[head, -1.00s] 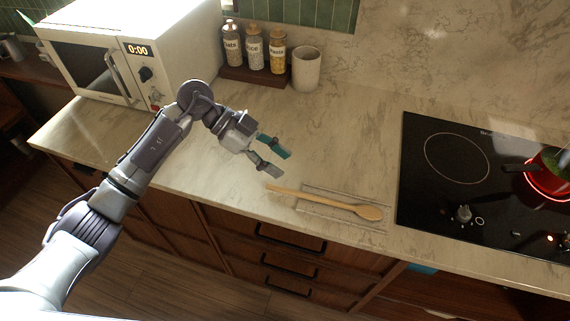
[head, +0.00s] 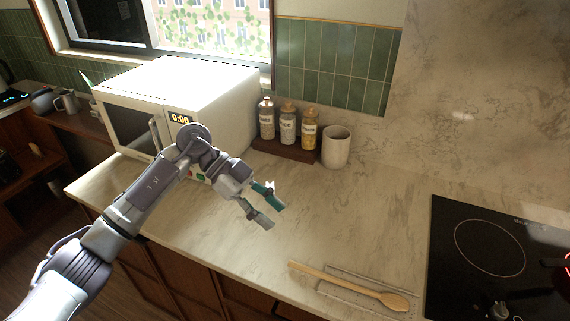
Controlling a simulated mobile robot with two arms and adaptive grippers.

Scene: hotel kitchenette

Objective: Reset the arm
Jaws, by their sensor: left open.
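My left arm comes in from the lower left of the head view. Its gripper (head: 269,205) is open and empty, with its two fingers apart above the marble counter. A wooden spoon (head: 345,285) lies on a clear holder at the counter's front, to the lower right of the gripper and apart from it.
A white microwave (head: 215,92) stands behind my left arm. Several jars sit on a wooden stand (head: 285,151) beside a beige cup (head: 336,148). A black cooktop (head: 465,285) is at the right. The counter's middle (head: 345,215) is clear.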

